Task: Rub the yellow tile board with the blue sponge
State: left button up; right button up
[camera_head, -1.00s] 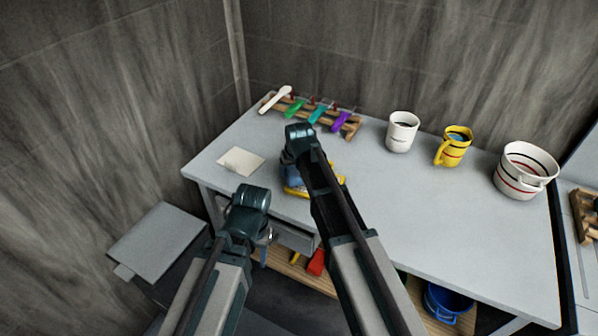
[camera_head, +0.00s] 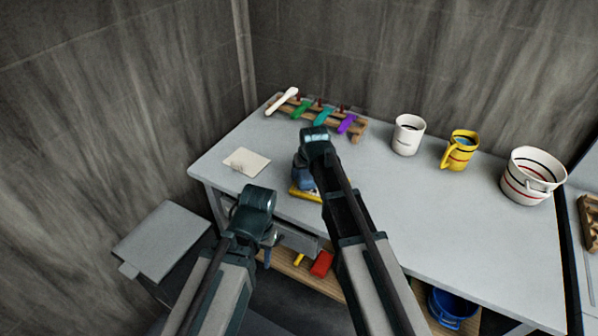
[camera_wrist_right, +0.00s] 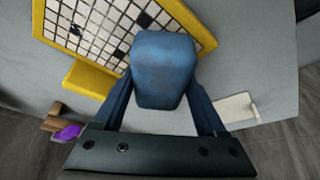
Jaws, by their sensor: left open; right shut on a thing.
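The yellow tile board (camera_head: 300,193) lies near the front edge of the grey table, mostly hidden behind my right arm. The right wrist view shows its yellow frame (camera_wrist_right: 88,80) and white tiles with a few dark ones. My right gripper (camera_head: 305,178) is shut on the blue sponge, which shows in the right wrist view (camera_wrist_right: 165,70) between the fingers. The sponge overlaps the board's tiles in that view; I cannot tell whether it touches them. My left gripper (camera_head: 262,240) is open and empty, in front of the table edge, left of the board.
A rack with coloured tools (camera_head: 318,115) stands at the back left. A white mug (camera_head: 408,135), a yellow mug (camera_head: 460,150) and a striped bowl (camera_head: 530,177) stand along the back right. A pale sheet (camera_head: 246,161) lies at left. The table's right middle is clear.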

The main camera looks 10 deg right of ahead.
jog(key=shift+s+d, duration=0.2)
jog(key=shift+d, duration=0.05)
jog(key=shift+d, duration=0.1)
jog(key=shift+s+d+r, duration=0.1)
jog(key=shift+s+d, duration=0.4)
jog(key=shift+d, duration=0.35)
jog(key=shift+s+d, duration=0.45)
jog(key=shift+d, duration=0.35)
jog(key=shift+d, duration=0.1)
jog(key=shift+s+d, duration=0.5)
jog(key=shift+d, duration=0.35)
jog(key=shift+s+d, duration=0.5)
jog(key=shift+d, duration=0.3)
notch_tip(320, 180, up, 6)
jog(key=p, duration=0.6)
